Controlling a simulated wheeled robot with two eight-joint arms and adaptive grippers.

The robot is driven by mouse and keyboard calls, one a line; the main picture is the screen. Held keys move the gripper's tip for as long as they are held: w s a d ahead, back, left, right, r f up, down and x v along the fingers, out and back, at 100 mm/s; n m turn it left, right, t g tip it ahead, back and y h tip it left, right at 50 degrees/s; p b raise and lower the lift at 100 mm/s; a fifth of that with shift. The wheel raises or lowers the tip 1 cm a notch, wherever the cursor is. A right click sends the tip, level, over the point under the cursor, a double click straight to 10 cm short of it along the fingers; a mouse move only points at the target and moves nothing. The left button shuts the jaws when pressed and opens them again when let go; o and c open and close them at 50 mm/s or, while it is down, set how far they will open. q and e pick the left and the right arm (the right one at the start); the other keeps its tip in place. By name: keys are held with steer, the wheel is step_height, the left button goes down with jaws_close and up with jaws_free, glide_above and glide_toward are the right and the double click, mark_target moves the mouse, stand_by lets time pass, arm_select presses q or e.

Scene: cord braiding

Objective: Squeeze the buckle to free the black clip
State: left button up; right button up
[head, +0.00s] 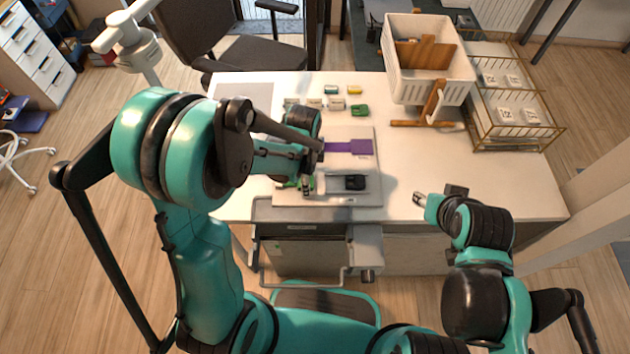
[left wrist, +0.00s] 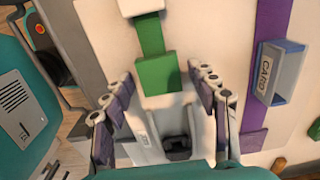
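The black clip (head: 355,182) lies at the near side of the pale board (head: 366,135). In the left wrist view the black clip (left wrist: 177,147) sits on a light grey piece (left wrist: 146,148), low between my left fingers. A green block (left wrist: 157,75) on a green strap (left wrist: 150,36) lies beyond it, near the fingertips. Which part is the buckle I cannot tell for certain. My left gripper (left wrist: 161,78) is open, its jointed fingers apart on either side, with nothing visibly gripped. My right gripper (head: 420,199) is small in view at the table's right, away from the board.
A purple strap (head: 348,147) crosses the board; a small box marked CARD (left wrist: 275,72) stands over it. Small coloured blocks (head: 359,110) lie behind the board. A white basket (head: 425,60) on a wooden stand and a wire rack (head: 517,132) occupy the back right.

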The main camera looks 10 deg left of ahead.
arm_select(q)
steer(key=shift+r, duration=0.15)
steer(key=shift+r+p, duration=2.7)
steer(key=shift+r, duration=0.75)
steer(key=s+a+r+n+t, duration=0.2)
steer(key=s+r+n+t, duration=0.1)
steer(key=r+n, duration=0.4)
steer(key=s+a+r+n+t, duration=0.3)
steer(key=s+r+n, duration=0.3)
steer(key=r+n, duration=0.2)
steer(key=shift+a+n+t, duration=0.3)
steer(key=shift+n+t, duration=0.1)
steer(key=shift+t, duration=0.2)
